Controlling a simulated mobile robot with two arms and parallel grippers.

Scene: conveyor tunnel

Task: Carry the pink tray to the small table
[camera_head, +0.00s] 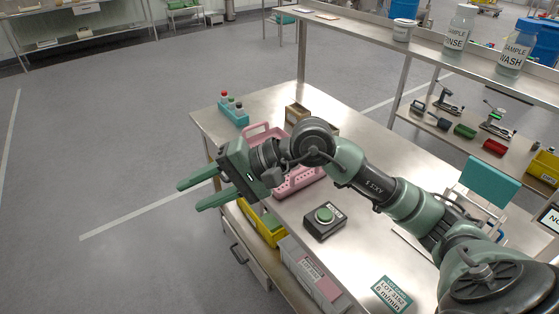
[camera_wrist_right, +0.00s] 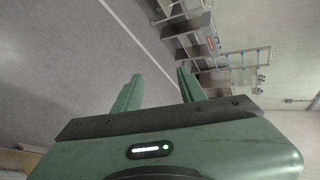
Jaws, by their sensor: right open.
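The pink tray (camera_head: 299,181) lies on the steel table near its left edge, with a raised handle at its far end. My right forearm and wrist cover much of it, so its contents are mostly hidden. My right gripper (camera_head: 190,197) is open and empty. It points left, past the table edge and over the floor, apart from the tray. Its two green fingers also show in the right wrist view (camera_wrist_right: 158,77), with only floor and distant furniture beyond them. I cannot tell which surface is the small table. My left gripper is not in view.
The steel table (camera_head: 368,155) also bears a button box (camera_head: 325,220), a block with coloured knobs (camera_head: 232,109) and a green-white card (camera_head: 392,294). Yellow (camera_head: 262,227) and grey (camera_head: 312,276) bins sit along its near-left side. A raised shelf (camera_head: 358,27) stands behind. Floor at left is clear.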

